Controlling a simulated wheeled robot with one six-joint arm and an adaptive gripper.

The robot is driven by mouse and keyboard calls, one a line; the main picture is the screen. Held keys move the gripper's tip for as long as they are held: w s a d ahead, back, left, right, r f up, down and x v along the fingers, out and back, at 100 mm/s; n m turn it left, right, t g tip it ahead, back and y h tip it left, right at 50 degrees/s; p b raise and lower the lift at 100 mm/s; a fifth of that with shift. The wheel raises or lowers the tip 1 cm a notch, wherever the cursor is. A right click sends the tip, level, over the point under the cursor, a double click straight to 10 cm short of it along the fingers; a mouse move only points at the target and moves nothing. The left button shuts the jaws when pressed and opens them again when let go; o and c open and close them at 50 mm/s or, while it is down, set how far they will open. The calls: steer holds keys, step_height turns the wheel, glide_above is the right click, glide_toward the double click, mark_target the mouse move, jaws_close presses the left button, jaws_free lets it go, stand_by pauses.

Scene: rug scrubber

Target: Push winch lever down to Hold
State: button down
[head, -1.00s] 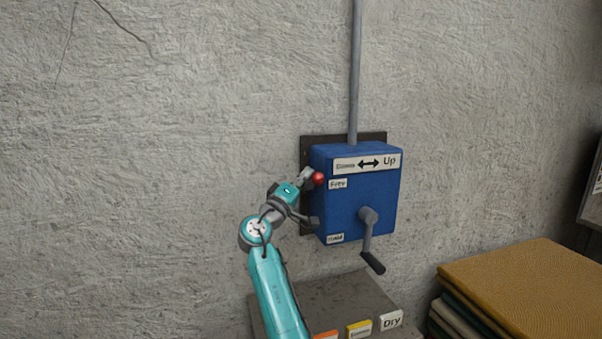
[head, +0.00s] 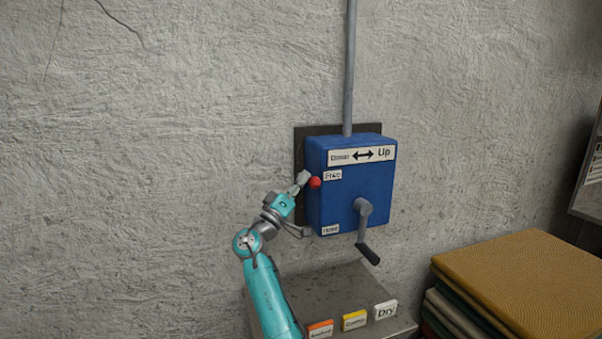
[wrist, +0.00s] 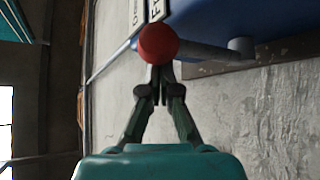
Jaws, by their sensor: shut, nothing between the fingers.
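The winch box (head: 350,185) is blue and fixed to a dark plate on the wall. Its lever ends in a red ball knob (head: 315,183) on the box's left side, just below the "Free" label (head: 333,175). The "Hold" label (head: 330,230) is lower on the same face. My gripper (head: 303,178) is shut and empty at the upper left of the knob. In the wrist view the red knob (wrist: 159,44) is right at the tips of my closed fingers (wrist: 158,75); whether they touch cannot be told.
A crank handle (head: 364,225) hangs from the box's front. Below stands a grey unit (head: 340,285) with labelled coloured tags. A stack of folded rugs (head: 520,285) is at the lower right. The wall to the left is bare.

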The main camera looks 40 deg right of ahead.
step_height(320, 180, down, 8)
steer(key=m+g+h, duration=0.1)
steer(key=m+g, duration=0.2)
steer(key=m, duration=0.1)
steer(key=shift+w+h, duration=0.25)
steer(key=shift+h, duration=0.05)
steer(key=shift+d+f, duration=0.1)
steer(key=shift+d, duration=0.05)
stand_by(0.4)
steer(key=w+a+f, duration=0.2)
steer(key=a, duration=0.6)
steer(key=shift+w+a+f+m+g, duration=0.3)
steer(key=shift+w+a+g, duration=0.05)
steer(key=shift+a+g, duration=0.05)
